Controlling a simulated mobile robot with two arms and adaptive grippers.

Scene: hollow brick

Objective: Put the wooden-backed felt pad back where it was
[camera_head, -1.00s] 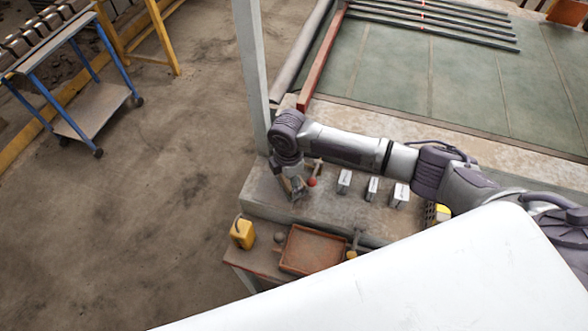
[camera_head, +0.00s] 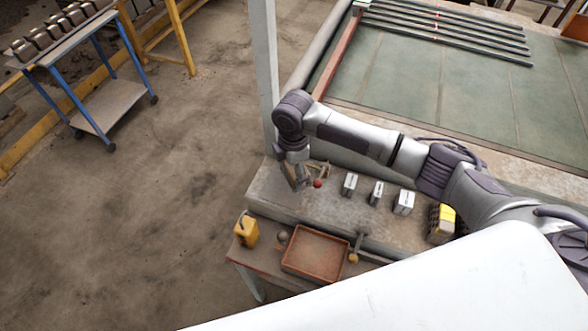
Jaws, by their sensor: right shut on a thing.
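My right gripper (camera_head: 303,183) points down over the left end of the grey concrete ledge (camera_head: 268,200), just left of a red ball-shaped knob (camera_head: 317,183). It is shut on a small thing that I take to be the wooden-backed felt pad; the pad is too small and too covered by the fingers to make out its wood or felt. I cannot tell whether it touches the ledge. My left gripper is out of view.
Several small white boxes (camera_head: 376,193) and a yellow-and-black block (camera_head: 441,222) stand on the ledge right of the gripper. In front, a low table holds a rust-red tray (camera_head: 316,254) and a yellow can (camera_head: 246,231). A grey post (camera_head: 264,70) rises behind the gripper.

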